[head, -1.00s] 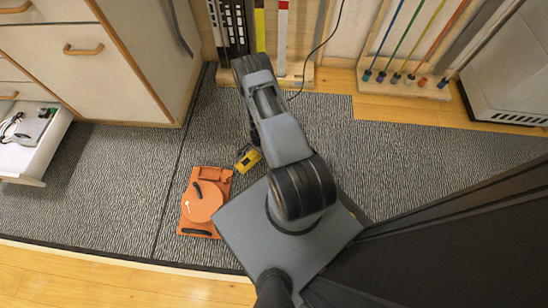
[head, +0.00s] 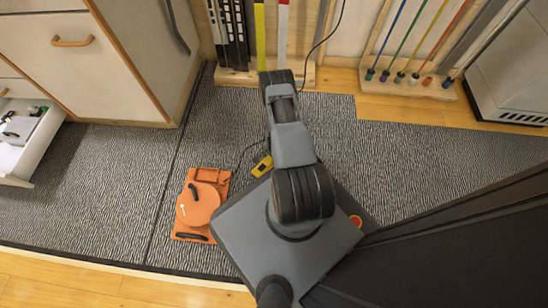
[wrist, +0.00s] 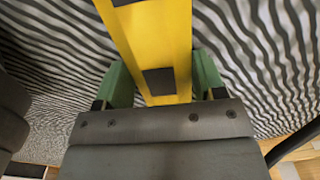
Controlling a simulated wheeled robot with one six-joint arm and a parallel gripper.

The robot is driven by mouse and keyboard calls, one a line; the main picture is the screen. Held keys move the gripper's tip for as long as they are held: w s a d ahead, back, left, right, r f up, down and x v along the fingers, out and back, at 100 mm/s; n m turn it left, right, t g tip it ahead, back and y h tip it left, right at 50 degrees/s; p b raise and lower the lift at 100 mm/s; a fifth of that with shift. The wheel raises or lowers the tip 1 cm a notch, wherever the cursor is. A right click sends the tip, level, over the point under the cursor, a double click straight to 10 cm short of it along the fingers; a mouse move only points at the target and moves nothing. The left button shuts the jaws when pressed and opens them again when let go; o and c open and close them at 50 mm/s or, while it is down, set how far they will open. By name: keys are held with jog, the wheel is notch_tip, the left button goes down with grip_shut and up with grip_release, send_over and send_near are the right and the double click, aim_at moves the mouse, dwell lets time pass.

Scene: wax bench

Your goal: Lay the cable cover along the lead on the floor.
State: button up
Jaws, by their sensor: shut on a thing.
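The cable cover (wrist: 165,55), a yellow strip with black patches, lies between the green fingers of my gripper (wrist: 160,70) in the wrist view. My gripper is shut on it, above the striped mat. In the head view only a short yellow end of the cover (head: 262,166) shows left of my arm; the arm hides my gripper and the rest. The thin black lead (head: 318,45) comes down by the wall and passes behind my arm. A thin dark stretch of it shows near the cover's yellow end. Whether the cover touches the floor cannot be told.
An orange reel-like case (head: 198,204) lies on the mat (head: 110,190) left of my base. An open white drawer (head: 28,150) juts out at the left. Racks of upright strips (head: 240,78) and coloured rods (head: 408,85) line the wall. The mat's right side is clear.

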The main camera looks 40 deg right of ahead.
jog(key=shift+f, duration=0.15)
jog(key=o, duration=1.1)
jog(key=w+a+r+n+p, duration=0.2)
jog(key=w+r+n, duration=0.1)
jog(key=r, duration=1.1)
jog(key=w+a+r+n+t+p, duration=0.1)
jog(key=w+a+r+n+p, duration=0.15)
jog(key=r, duration=1.15)
jog(key=w+a+r+n+p, duration=0.1)
jog(key=w+a+r+n, duration=0.15)
jog(key=r, duration=1.25)
jog(key=s+a+r+n, duration=0.4)
jog(key=s+r, duration=0.3)
jog(key=r, duration=0.2)
jog(key=s+a+r+n+t, duration=0.1)
jog(key=s+a+r+n, duration=0.3)
jog(key=s+a+r, duration=0.3)
jog(key=shift+s+r+t, duration=0.3)
jog(key=shift+r, duration=0.65)
